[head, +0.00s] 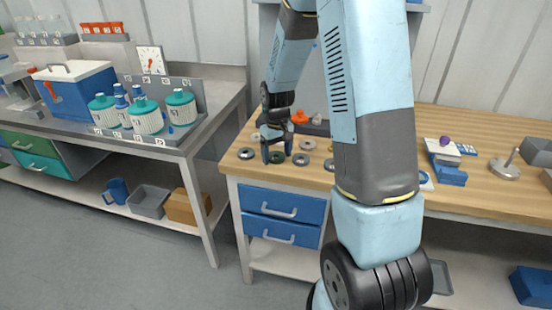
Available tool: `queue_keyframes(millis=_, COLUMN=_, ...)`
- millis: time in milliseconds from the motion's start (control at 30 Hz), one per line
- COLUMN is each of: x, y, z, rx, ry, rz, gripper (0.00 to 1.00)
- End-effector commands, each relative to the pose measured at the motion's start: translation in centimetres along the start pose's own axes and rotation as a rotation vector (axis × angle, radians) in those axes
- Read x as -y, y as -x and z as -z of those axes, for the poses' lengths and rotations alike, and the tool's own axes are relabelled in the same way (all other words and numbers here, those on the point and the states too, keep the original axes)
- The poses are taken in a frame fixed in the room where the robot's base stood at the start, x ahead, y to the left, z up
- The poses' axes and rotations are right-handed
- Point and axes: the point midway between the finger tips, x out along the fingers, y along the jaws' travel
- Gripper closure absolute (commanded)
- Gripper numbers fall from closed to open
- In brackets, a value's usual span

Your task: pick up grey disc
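Several small ring-shaped discs lie on the wooden bench top. A grey disc (246,153) lies left of my gripper. Another grey disc (301,159) lies just to its right, with one more grey disc (307,144) behind that. A further grey disc (329,165) is partly hidden by my arm. My gripper (276,155) points down at the bench with its two fingers apart. A dark green disc (276,158) shows between the fingertips; I cannot tell whether they touch it.
The wooden bench (445,120) has blue drawers (284,204) below. An orange item (299,117) stands behind the discs. A separate metal bench at left holds teal-lidded vessels (146,116) and a blue cooler (76,88).

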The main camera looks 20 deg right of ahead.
Motion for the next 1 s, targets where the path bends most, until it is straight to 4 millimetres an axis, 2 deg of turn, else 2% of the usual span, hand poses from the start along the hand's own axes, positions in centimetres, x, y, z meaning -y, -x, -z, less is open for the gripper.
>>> queue_keyframes(millis=67, x=0.0, y=0.0, z=0.0, rx=0.000, ry=0.000, rz=0.000, gripper=0.28)
queue_keyframes(millis=500, x=0.0, y=0.0, z=0.0, rx=0.000, ry=0.000, rz=0.000, gripper=0.69)
queue_keyframes(millis=767, x=0.0, y=0.2, z=0.0, rx=-0.001, ry=0.000, rz=0.000, gripper=0.69)
queue_keyframes(millis=867, x=0.0, y=0.9, z=0.1, rx=-0.002, ry=0.000, rz=0.000, gripper=0.69)
queue_keyframes(millis=1000, x=0.0, y=3.0, z=0.1, rx=-0.005, ry=0.000, rz=-0.001, gripper=0.69)
